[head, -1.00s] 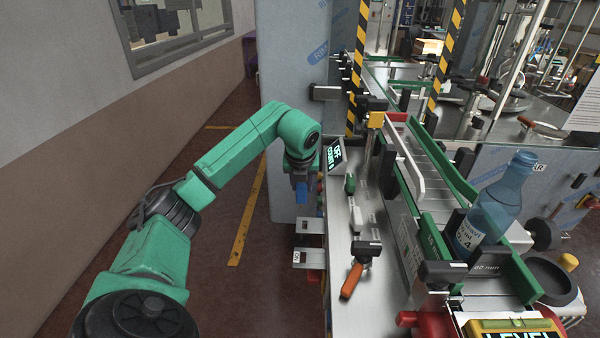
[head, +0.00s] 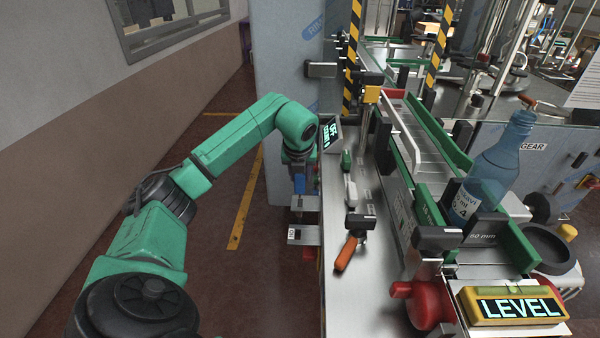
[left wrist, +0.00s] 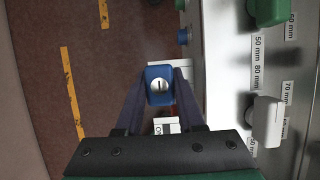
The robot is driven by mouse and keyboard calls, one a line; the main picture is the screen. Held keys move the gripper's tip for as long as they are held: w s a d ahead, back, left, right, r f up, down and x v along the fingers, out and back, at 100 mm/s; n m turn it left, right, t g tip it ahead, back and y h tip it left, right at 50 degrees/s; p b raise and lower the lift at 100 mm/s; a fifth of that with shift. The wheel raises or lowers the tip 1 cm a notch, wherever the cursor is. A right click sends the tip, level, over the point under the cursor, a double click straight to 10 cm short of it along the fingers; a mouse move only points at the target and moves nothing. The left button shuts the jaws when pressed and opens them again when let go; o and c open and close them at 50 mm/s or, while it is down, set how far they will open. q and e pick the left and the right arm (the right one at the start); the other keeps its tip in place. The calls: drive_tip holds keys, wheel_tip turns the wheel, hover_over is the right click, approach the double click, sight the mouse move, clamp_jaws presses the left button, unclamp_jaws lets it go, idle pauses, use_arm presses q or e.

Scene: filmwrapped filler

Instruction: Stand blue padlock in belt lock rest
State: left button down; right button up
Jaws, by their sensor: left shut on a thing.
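The blue padlock (left wrist: 159,86) is between the two fingers of my left gripper (left wrist: 160,98), with its round keyhole face toward the left wrist camera. In the head view the padlock (head: 300,184) is a small blue block below my left gripper (head: 300,172), beside the left edge of the machine. My left gripper is shut on it. Below it, white rests (head: 302,234) stick out from the machine's side; a white piece with a black-and-white label (left wrist: 166,125) shows beneath the gripper in the left wrist view. I cannot tell which one is the belt lock rest. My right gripper is not in view.
The metal machine top (head: 340,290) lies right of the gripper, with an orange-handled tool (head: 346,252) and a green knob (head: 346,158). A blue bottle (head: 490,175) stands on the conveyor. A yellow level box (head: 512,305) is at front right. Open floor lies left.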

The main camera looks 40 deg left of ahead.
sight(300, 189)
use_arm(q)
drive_tip(key=shift+f+b, duration=1.3)
drive_tip(key=shift+f, duration=1.15)
drive_tip(key=shift+f+b, duration=0.25)
drive_tip(key=shift+b, duration=0.15)
drive_tip(key=shift+c, duration=2.2)
unclamp_jaws()
drive_tip(key=v, duration=1.4)
drive_tip(key=shift+r+b, duration=0.25)
drive_tip(key=shift+b, duration=0.05)
